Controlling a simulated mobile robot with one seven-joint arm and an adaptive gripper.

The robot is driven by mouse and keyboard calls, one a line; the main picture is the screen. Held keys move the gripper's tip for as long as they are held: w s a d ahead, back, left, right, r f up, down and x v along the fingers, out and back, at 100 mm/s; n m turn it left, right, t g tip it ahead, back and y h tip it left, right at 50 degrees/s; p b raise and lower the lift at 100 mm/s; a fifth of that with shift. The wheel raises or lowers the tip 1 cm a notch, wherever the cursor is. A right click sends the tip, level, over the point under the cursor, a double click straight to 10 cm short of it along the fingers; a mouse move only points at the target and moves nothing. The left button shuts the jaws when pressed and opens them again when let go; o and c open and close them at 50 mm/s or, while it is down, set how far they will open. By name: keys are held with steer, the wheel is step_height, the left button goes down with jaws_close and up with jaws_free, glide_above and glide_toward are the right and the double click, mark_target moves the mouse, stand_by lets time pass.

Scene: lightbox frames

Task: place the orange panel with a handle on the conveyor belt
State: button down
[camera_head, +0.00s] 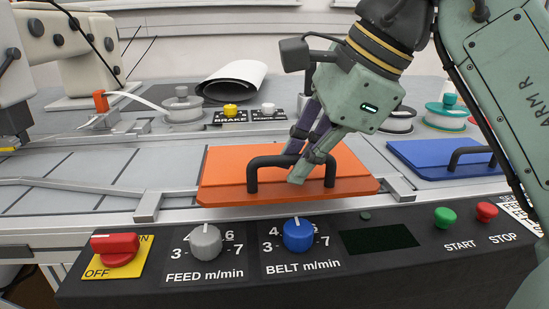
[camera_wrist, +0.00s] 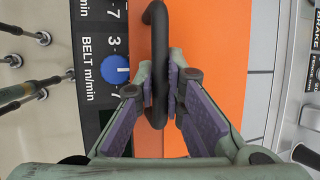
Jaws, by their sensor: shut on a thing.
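The orange panel (camera_head: 225,175) lies behind the control panel in the head view, at the right end of the grey conveyor belt (camera_head: 90,180). Its black handle (camera_head: 252,172) stands up along the front part of its top. My gripper (camera_head: 303,165) is over the panel with its fingers around the handle's bar. In the wrist view the two purple-padded fingers (camera_wrist: 168,100) are shut on the handle (camera_wrist: 157,50), one on each side. The orange panel (camera_wrist: 205,50) fills the middle of that view. I cannot tell whether the panel is lifted.
A blue panel (camera_head: 425,152) with a black handle lies to the right. The black control panel (camera_head: 350,270) with knobs and buttons runs along the front. Spools (camera_head: 183,105) and a rolled white sheet (camera_head: 238,75) stand behind. The belt's left part is clear.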

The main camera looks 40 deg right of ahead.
mark_target(282, 144)
steer(key=w+d+p, duration=0.1)
steer(key=w+d, duration=0.1)
steer(key=w, duration=0.2)
steer(key=w+d+p, duration=0.1)
steer(key=w+d, duration=0.2)
steer(key=w, duration=0.1)
steer(key=w+d+f+p, duration=0.1)
steer(key=w+d, duration=0.1)
steer(key=w, duration=0.3)
steer(key=shift+d+f, duration=0.1)
steer(key=shift+d, duration=0.3)
steer(key=shift+w+f, duration=0.1)
steer(key=shift+f, duration=1.75)
steer(key=c, duration=1.7)
jaws_free()
steer(key=shift+r, duration=0.1)
steer(key=v, duration=1.2)
steer(key=shift+p, duration=0.4)
